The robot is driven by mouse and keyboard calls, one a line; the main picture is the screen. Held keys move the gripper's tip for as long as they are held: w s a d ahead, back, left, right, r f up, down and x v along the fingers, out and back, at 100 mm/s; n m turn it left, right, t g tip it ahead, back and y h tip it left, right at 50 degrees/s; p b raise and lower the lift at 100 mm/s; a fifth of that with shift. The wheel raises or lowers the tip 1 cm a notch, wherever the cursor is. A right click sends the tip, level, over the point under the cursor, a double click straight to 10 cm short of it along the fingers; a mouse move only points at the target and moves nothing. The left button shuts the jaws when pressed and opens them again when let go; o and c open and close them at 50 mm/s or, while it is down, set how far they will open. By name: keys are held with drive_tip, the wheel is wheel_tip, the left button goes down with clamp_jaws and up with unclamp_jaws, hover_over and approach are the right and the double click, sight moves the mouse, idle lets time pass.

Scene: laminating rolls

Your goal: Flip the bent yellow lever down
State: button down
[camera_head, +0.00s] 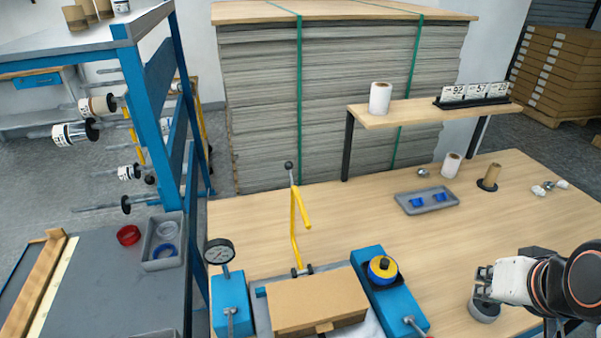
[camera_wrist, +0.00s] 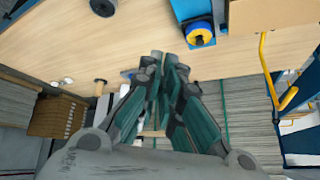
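The bent yellow lever (camera_head: 294,237) stands raised behind the cardboard-colored box in the head view. Its lower end meets a dark pivot at the box's back edge, and a short bent arm points right near its top. A grey ball knob (camera_head: 289,166) shows at its top. The lever also shows at the right of the wrist view (camera_wrist: 267,65). My gripper (camera_head: 482,290) is at the lower right of the head view, well to the right of the lever and apart from it. In the wrist view its fingertips (camera_wrist: 164,62) are close together with nothing visible between them.
A blue unit with a yellow-blue knob (camera_head: 383,269) stands between lever and gripper. A gauge (camera_head: 219,252) stands left of the lever. A grey ring (camera_head: 484,310) lies beneath the gripper. A grey tray (camera_head: 427,201) and wooden shelf (camera_head: 425,112) are farther back. The middle tabletop is clear.

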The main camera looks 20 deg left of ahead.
drive_tip(key=w+a+r+m+g+y+p, duration=0.15)
drive_tip(key=w+a+y, duration=0.25)
drive_tip(key=w+a, duration=0.55)
drive_tip(key=w+a+r+m+g+y, duration=0.1)
drive_tip(key=w+a+r+y, duration=0.2)
drive_tip(key=w+a, duration=0.6)
drive_tip(key=w+a+f+g+y+p, duration=0.1)
drive_tip(key=w+a+f+g+y, duration=0.3)
drive_tip(key=w+a, duration=1)
wheel_tip(320, 180, down, 4)
drive_tip(key=m+y, duration=0.1)
drive_tip(key=y, duration=0.2)
drive_tip(key=shift+a+r, duration=0.25)
drive_tip(key=shift+s, duration=0.1)
drive_tip(key=s+a+b, duration=0.3)
drive_tip(key=a, duration=0.5)
drive_tip(key=shift+s+a+f, duration=0.15)
drive_tip(key=shift+a+f, duration=0.25)
